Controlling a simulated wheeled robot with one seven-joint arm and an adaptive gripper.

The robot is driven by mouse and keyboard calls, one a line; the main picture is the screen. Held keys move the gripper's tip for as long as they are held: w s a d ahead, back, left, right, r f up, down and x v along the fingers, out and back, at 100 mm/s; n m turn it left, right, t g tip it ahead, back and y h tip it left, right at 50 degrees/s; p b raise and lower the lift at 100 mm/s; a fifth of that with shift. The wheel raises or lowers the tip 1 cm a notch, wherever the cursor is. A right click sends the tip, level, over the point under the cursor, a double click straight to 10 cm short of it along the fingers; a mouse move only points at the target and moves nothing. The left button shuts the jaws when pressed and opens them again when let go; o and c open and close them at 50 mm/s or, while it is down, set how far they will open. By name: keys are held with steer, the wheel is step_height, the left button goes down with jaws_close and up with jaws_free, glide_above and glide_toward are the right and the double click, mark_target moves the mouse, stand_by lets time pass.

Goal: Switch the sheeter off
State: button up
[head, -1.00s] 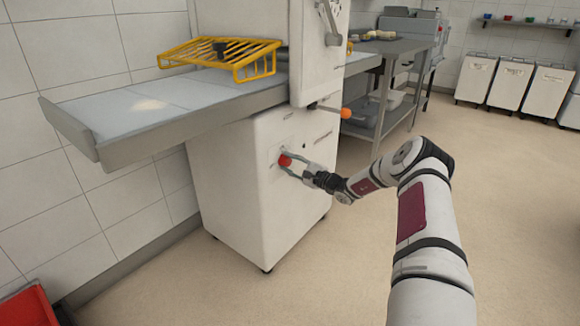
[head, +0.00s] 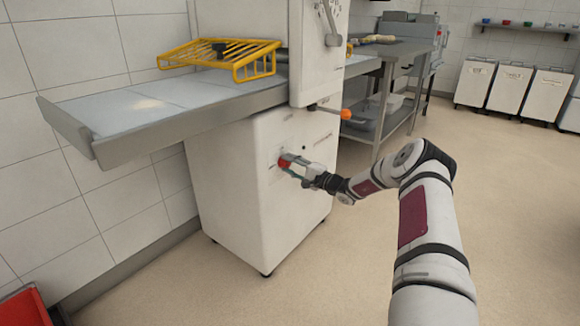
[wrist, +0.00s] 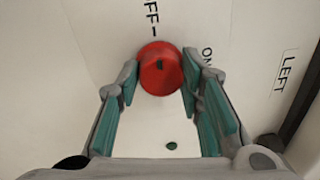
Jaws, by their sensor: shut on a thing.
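The sheeter (head: 240,185) is a white cabinet at the centre of the head view. Its round red switch knob (wrist: 160,66) is on the cabinet front and fills the space between my fingertips in the wrist view. "OFF" is printed above the knob and "ON" to its upper right. A small dark mark shows on the knob's face; I cannot tell which setting it points to. My gripper (wrist: 159,80) is shut on the knob, one finger against each side. In the head view the knob (head: 284,162) is partly hidden by my gripper (head: 290,165).
A small green button (wrist: 171,145) shows between my fingers. The sheeter's long table (head: 170,105) and yellow wire guard (head: 225,55) are above left. An orange-tipped lever (head: 345,114) sticks out above right. A steel bench (head: 400,47) stands behind; open floor lies right.

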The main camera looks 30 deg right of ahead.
steer(key=o, duration=1.2)
steer(key=shift+c, duration=0.2)
steer(key=v, duration=1.2)
steer(key=shift+f, duration=0.1)
steer(key=shift+w+a, duration=0.1)
